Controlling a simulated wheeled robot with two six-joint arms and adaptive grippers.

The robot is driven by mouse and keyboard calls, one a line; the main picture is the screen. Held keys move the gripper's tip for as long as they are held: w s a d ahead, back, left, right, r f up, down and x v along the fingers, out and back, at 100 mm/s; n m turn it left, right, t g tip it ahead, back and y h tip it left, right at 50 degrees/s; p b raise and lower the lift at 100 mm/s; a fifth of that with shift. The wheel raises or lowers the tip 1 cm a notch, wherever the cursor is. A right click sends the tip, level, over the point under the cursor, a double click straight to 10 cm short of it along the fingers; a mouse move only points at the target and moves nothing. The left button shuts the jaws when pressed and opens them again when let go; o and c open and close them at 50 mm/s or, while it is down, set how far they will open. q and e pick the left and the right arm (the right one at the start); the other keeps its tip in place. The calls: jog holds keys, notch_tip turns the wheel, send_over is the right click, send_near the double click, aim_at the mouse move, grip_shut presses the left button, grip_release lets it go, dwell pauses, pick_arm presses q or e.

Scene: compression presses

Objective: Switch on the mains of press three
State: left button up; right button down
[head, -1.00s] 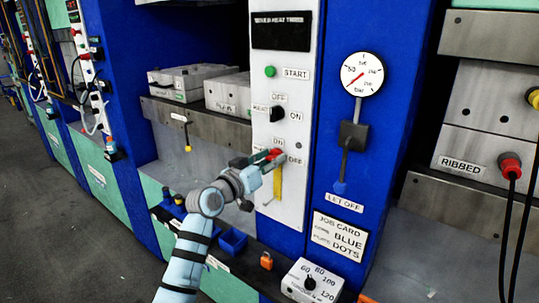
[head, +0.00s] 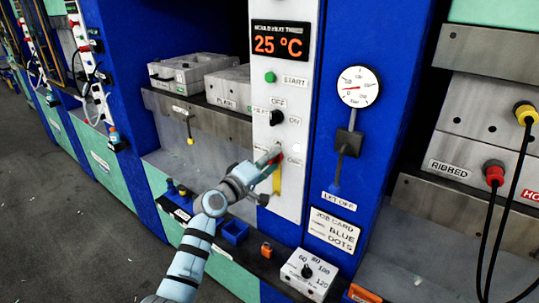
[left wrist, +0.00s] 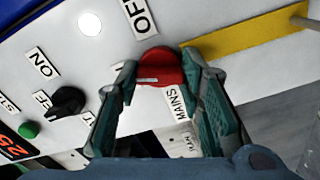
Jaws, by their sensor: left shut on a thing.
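The red mains knob (left wrist: 162,66) sits on the white control panel (head: 283,214) of a press. My left gripper (head: 272,160) is shut on this knob, one finger on each side in the left wrist view (left wrist: 160,75). The MAINS label (left wrist: 178,103) lies between the fingers. A round white lamp (head: 297,148) glows beside the knob. The display (head: 280,40) is lit and reads 25 °C. My right gripper is out of view.
Above the knob are a black heat knob (head: 277,118) and a green start button (head: 270,77). A yellow strip (head: 277,181) hangs just below my gripper. A gauge (head: 358,87) with a lever stands to the right. A dial box (head: 309,274) sits below.

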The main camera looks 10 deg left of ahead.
pick_arm(q)
jog(key=shift+n+p, duration=0.95)
jog(key=shift+n, duration=1.15)
jog(key=o, duration=1.2)
jog(key=shift+c, duration=0.2)
jog(key=v, duration=1.2)
jog(key=shift+f, duration=0.1)
